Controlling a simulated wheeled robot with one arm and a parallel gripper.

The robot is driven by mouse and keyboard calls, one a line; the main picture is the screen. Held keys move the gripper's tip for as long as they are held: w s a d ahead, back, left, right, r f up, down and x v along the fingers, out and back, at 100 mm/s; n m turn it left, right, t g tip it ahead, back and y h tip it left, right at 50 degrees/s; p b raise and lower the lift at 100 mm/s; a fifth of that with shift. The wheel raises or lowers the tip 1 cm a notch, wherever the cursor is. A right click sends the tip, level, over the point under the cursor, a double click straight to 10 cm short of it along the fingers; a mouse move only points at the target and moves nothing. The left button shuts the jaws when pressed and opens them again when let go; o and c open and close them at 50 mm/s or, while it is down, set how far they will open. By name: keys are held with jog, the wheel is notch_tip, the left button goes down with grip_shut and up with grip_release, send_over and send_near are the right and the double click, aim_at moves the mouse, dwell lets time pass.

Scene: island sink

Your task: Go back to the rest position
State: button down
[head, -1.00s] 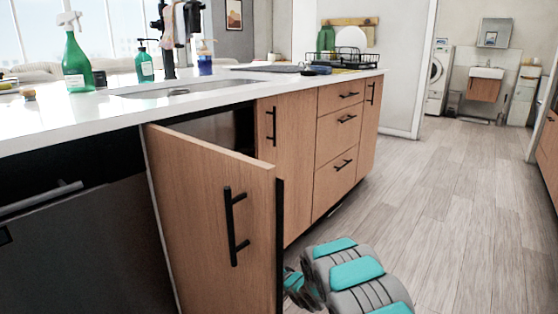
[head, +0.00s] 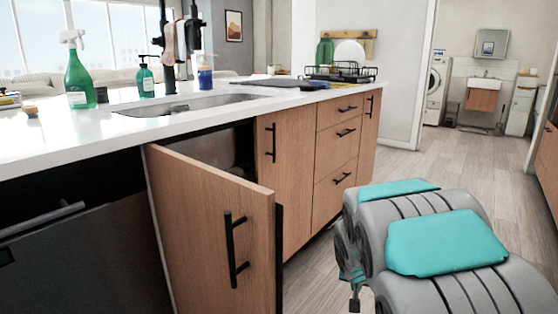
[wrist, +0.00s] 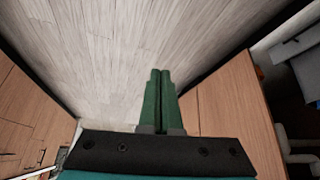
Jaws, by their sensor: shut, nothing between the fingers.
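My gripper (wrist: 158,100) is in the wrist view with its two green fingers pressed together and nothing between them. It points down over the wood floor, close to the open cabinet door (wrist: 238,112). In the head view my grey and teal arm is at the lower right, to the right of the open cabinet door (head: 215,220), with a visible gap between them. A small dark end part of the arm hangs below it there, and the fingers cannot be made out.
The island counter (head: 120,122) holds a green spray bottle (head: 79,78), a soap bottle (head: 146,80), a sink (head: 185,104) and a dish rack (head: 340,72). Closed drawers (head: 337,150) stand behind the door. The floor (head: 410,165) to the right is clear.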

jog(key=s+a+r+n+g, duration=0.1)
jog(key=s+r+g, duration=0.1)
jog(key=s, duration=1.1)
jog(key=s+a+r+n+g+y+p, duration=0.1)
jog(key=s+a+r+n+g, duration=0.1)
jog(key=s, duration=1.1)
jog(key=s+a+r+n+g+y+p, duration=0.1)
jog(key=s+a+r+g, duration=0.1)
jog(key=s, duration=1.1)
notch_tip(320, 180, up, 3)
jog(key=shift+s+a+f+g, duration=0.15)
jog(key=shift+s+a+g, duration=0.1)
jog(key=shift+g, duration=0.55)
jog(key=shift+w, duration=0.1)
